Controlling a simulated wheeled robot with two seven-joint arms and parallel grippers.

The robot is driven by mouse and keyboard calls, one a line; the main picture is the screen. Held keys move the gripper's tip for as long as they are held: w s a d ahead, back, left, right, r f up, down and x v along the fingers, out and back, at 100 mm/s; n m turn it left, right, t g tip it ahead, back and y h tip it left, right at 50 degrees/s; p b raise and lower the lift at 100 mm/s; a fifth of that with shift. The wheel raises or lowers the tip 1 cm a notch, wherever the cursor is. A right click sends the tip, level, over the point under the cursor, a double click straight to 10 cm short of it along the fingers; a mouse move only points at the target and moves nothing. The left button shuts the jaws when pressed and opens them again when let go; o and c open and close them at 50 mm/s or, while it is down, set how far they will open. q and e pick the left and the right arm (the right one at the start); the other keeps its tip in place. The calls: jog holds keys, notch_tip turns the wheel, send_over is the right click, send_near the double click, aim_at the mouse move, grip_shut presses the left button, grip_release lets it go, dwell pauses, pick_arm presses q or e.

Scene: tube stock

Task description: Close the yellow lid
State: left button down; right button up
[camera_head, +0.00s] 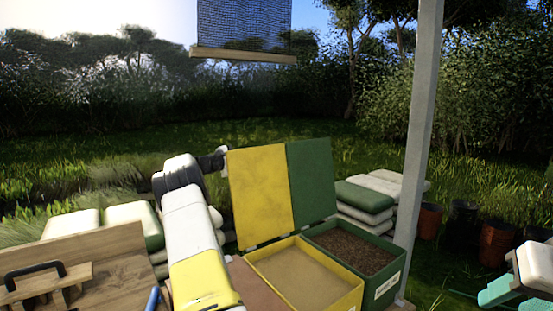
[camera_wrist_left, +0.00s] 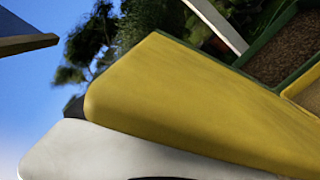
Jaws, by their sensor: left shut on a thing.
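The yellow lid (camera_head: 262,195) stands raised and tilted back behind its yellow bin (camera_head: 255,262). The bin is open and shows pale tan contents. My left gripper (camera_head: 222,152) is at the lid's upper left corner and shut on its edge; its fingertips are mostly hidden. In the left wrist view the yellow lid (camera_wrist_left: 190,100) fills the middle, with a pale surface below it.
A green lid (camera_head: 311,180) stands raised beside the yellow one, over a green bin (camera_head: 383,291) of brown soil. A grey post (camera_head: 420,150) rises right of the bins. Stacked sacks (camera_head: 365,195) lie behind. A wooden board (camera_head: 110,260) is at left.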

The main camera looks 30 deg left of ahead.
pick_arm(q)
jog(key=shift+s+d+r, duration=0.1)
jog(key=shift+r, duration=0.2)
jog(key=shift+s+d+r, duration=0.25)
jog(key=shift+s+d, duration=0.05)
jog(key=shift+d, duration=0.2)
jog(key=s+d+m, duration=0.3)
jog(key=s+d, duration=0.1)
jog(key=d, duration=0.4)
jog(key=s+d+m, duration=0.4)
jog(key=d, duration=0.5)
jog(key=shift+s+d, duration=0.15)
jog(key=shift+s, duration=0.25)
jog(key=c, duration=1.5)
grip_release()
jog(key=shift+o, duration=0.2)
jog(key=shift+f, duration=0.1)
jog(key=shift+s, duration=0.1)
